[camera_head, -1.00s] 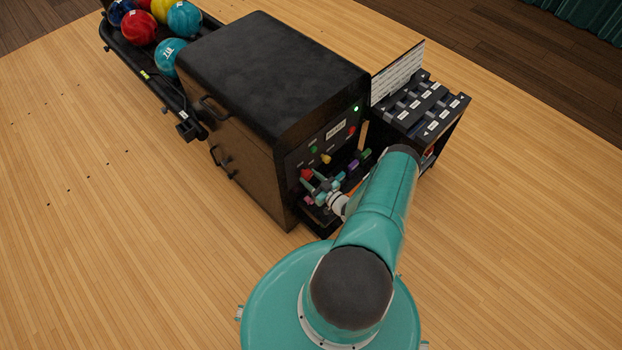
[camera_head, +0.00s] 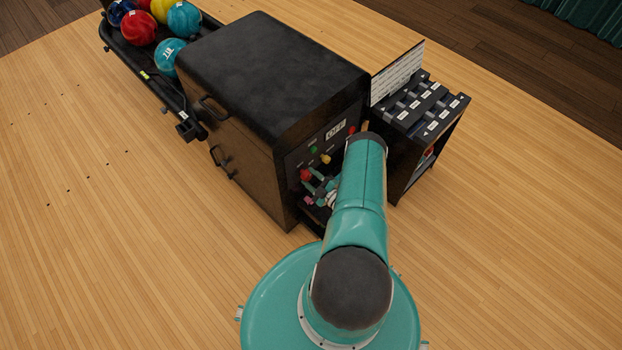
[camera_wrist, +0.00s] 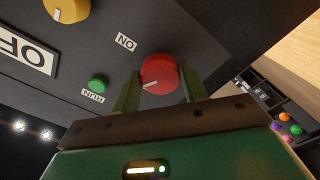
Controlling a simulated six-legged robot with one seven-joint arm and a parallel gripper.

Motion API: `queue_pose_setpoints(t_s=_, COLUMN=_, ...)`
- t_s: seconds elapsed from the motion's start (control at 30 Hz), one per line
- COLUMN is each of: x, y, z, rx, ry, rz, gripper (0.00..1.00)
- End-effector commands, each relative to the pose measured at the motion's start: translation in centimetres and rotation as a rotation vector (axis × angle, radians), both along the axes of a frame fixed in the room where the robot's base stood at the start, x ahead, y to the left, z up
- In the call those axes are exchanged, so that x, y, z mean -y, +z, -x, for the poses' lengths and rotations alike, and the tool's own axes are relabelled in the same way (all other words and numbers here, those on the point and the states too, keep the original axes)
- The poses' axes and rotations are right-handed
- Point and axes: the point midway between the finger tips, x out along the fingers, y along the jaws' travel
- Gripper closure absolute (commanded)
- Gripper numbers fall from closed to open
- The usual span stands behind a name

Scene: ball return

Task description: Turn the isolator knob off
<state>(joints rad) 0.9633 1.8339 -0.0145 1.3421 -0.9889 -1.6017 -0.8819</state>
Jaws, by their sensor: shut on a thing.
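The red isolator knob (camera_wrist: 159,72) sits on the dark panel of the black cabinet. My gripper (camera_wrist: 162,84) has one finger on each side of it and is shut on it. The knob's white pointer line faces lower left in the wrist view, away from the upside-down ON label (camera_wrist: 125,42). In the head view, the red knob (camera_head: 305,175) is at the panel's left end, with my gripper (camera_head: 313,181) at it. A sign on the panel (camera_head: 335,130) reads OFF; it shows partly in the wrist view (camera_wrist: 22,47).
A green button (camera_wrist: 98,83) and a yellow knob (camera_wrist: 67,8) are near the red knob. My arm hides the panel's lower right. A rack (camera_head: 430,110) stands right of the cabinet (camera_head: 270,70). Balls (camera_head: 184,18) lie on a rail at upper left. Floor in front is clear.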

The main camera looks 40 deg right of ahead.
Motion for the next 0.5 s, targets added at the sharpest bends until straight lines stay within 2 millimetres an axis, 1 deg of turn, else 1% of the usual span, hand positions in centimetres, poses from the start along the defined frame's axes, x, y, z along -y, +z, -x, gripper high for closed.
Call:
queue_pose_setpoints(t_s=0.2, x=0.02, y=0.01, z=0.03, rx=0.005, ry=0.001, rz=0.203, gripper=0.8)
queue_pose_setpoints(t_s=0.5, x=0.06, y=0.02, z=0.06, rx=0.012, ry=0.001, rz=0.431, gripper=0.8)
